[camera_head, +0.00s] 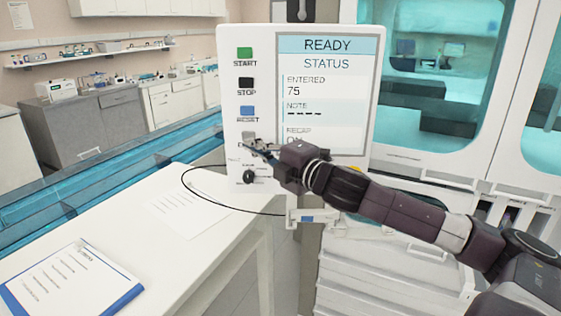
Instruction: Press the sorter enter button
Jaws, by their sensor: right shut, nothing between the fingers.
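The sorter control panel (230,75) is a white upright box. Its screen (328,63) reads READY, STATUS, ENTERED 75, and a NOTE line of dashes; the RECAP line is partly hidden. Down its left side are a green START button (244,54), a black STOP button (246,84) and a blue RESET button (247,111). My right gripper (258,151) is shut and empty, in front of the panel's lower left, below RESET. It covers part of the controls and labels there. I cannot make out an enter label or whether the fingertips touch the panel. My left gripper is not in view.
A black round knob (250,177) sits just below the gripper. A thin black cable (200,202) loops over the white table (180,255), which holds a paper sheet and a clipboard (72,280). A glass-fronted cabinet (455,165) stands at right.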

